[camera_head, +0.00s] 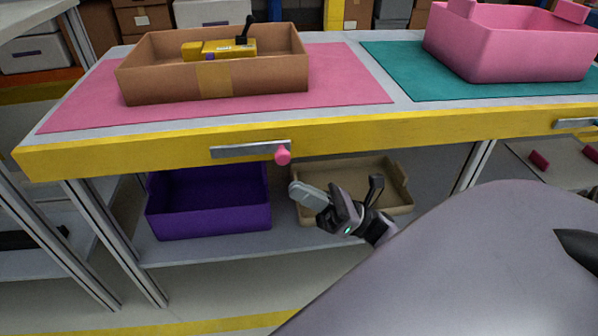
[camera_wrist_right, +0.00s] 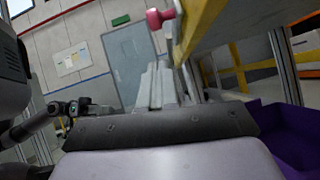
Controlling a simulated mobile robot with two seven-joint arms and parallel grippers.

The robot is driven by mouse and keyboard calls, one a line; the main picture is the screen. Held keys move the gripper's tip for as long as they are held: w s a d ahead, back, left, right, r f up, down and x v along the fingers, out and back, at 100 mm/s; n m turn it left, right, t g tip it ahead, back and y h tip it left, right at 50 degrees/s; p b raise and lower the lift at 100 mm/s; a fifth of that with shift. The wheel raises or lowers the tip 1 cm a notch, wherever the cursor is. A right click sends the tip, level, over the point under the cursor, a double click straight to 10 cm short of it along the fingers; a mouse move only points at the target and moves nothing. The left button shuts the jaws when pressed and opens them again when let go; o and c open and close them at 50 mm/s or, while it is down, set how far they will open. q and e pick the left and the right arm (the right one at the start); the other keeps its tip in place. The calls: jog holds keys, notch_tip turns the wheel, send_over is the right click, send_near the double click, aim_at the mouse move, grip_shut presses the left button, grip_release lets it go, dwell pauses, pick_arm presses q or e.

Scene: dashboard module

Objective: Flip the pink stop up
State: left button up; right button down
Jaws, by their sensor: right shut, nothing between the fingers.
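The pink stop (camera_head: 283,155) is a small round knob at the right end of a grey metal bar (camera_head: 240,150) on the yellow front edge of the table. In the right wrist view the pink stop (camera_wrist_right: 158,18) shows at the top, beyond and above the fingers. My right gripper (camera_head: 296,192) is shut and empty, below the stop and slightly to its right, apart from it. Its fingers (camera_wrist_right: 160,88) point forward in the right wrist view. My left gripper is not in view.
A purple bin (camera_head: 208,215) and a tan bin (camera_head: 390,172) stand on the lower shelf. A cardboard box (camera_head: 140,86) holding a yellow tool sits on a pink mat (camera_head: 350,75). A pink bin (camera_head: 480,55) sits on a teal mat (camera_head: 420,88). The space before the table edge is clear.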

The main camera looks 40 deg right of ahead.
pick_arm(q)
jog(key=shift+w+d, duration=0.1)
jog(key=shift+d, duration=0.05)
pick_arm(e)
jog(key=r, duration=0.2)
jog(key=w+r, duration=0.1)
jog(key=r, duration=0.1)
jog(key=shift+a, duration=0.2)
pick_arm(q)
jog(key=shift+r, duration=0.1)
pick_arm(e)
jog(key=shift+r, duration=0.1)
